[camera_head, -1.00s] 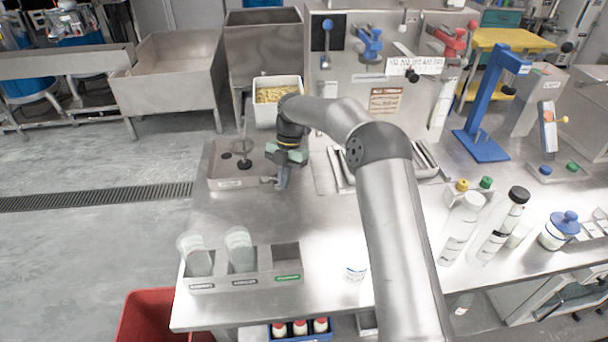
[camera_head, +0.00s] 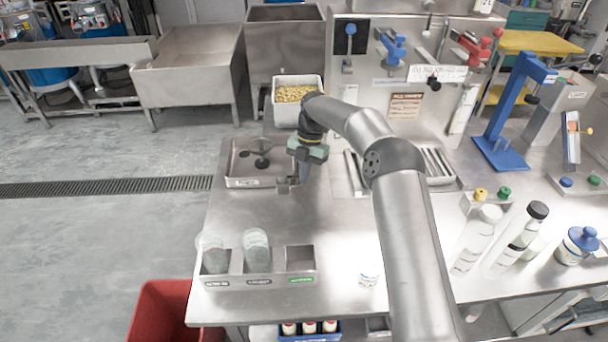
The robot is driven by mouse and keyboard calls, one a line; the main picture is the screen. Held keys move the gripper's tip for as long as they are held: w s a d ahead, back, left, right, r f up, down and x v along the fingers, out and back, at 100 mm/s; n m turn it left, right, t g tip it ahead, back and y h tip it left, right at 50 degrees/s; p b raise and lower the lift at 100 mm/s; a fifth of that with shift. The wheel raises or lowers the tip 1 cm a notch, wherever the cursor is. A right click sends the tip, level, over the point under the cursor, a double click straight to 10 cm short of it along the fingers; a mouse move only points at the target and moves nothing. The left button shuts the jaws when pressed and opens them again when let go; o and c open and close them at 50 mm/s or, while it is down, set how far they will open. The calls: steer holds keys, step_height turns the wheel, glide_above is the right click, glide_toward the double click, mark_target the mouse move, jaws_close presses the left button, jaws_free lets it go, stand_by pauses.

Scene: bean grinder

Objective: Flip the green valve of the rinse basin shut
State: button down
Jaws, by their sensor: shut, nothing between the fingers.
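The rinse basin (camera_head: 232,181) is a shallow metal tray with dark round spots inside, at the left rear of the steel bench. My gripper (camera_head: 303,181) points down at the basin's front right corner. It is shut and empty. A small grey fitting (camera_head: 284,184) sits at that corner, just left of my fingertips; I cannot tell whether they touch. I cannot make out a distinct green valve handle; it may be hidden by my gripper or too small to tell.
A white bin of beans (camera_head: 297,94) stands behind my gripper. Bottles (camera_head: 476,240) stand at the right. The bench between basin and holder is clear.

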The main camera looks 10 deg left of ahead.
stand_by(0.4)
steer(key=shift+s+f+b, duration=0.3)
steer(key=shift+s+b, duration=0.25)
steer(key=shift+b, duration=0.25)
steer(key=s, duration=0.1)
steer(key=b, duration=0.1)
steer(key=s+b, duration=0.1)
steer(key=shift+s+f, duration=0.25)
steer(key=shift+s, duration=0.1)
steer(key=a+v, duration=0.1)
steer(key=v, duration=0.9)
steer(key=shift+r, duration=0.2)
